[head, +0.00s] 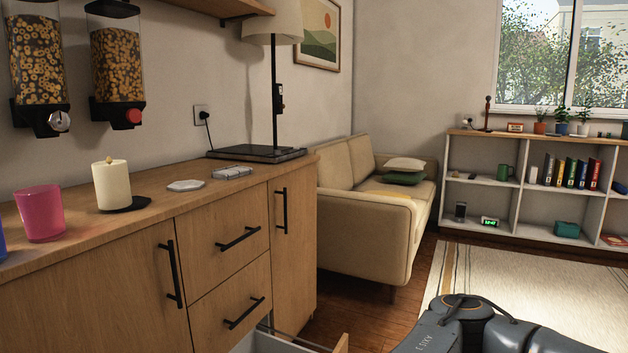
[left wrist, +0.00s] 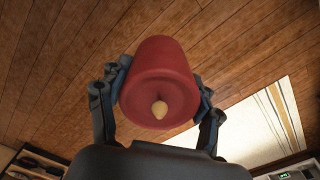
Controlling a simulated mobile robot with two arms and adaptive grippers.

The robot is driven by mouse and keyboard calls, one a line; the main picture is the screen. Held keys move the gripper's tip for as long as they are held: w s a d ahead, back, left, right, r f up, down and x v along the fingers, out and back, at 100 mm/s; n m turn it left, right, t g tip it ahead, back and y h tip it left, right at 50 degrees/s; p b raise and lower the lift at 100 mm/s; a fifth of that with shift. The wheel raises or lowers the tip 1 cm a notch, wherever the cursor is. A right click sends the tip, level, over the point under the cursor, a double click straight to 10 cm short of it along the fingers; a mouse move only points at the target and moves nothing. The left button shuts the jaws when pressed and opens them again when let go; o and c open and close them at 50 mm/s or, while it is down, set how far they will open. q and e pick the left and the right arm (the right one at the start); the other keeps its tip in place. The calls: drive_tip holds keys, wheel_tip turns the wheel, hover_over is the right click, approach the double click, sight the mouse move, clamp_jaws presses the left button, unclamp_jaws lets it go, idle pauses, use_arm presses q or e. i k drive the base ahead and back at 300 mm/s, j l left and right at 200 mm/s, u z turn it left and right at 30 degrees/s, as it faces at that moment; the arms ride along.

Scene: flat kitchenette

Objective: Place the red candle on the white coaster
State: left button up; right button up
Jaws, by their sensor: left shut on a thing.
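The red candle (left wrist: 165,60) is between the fingers of my left gripper (left wrist: 160,80) in the left wrist view. The gripper is shut on it, and its wick end faces the camera. Wooden floor shows behind it. In the head view the white coaster (head: 186,185) lies flat and bare on the wooden cabinet top (head: 150,210). The head view shows neither the red candle nor my left gripper. My right gripper is in neither view.
Left of the coaster a cream candle (head: 112,184) stands on a black coaster (head: 130,204), beside a pink cup (head: 40,213). A small grey object (head: 232,172) and a lamp (head: 272,100) are to the right. A lower drawer (head: 262,342) stands open.

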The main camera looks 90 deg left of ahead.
sight(194, 186)
drive_tip(key=k+l+u, duration=0.1)
drive_tip(key=u, duration=1.4)
drive_tip(key=k+l, duration=0.05)
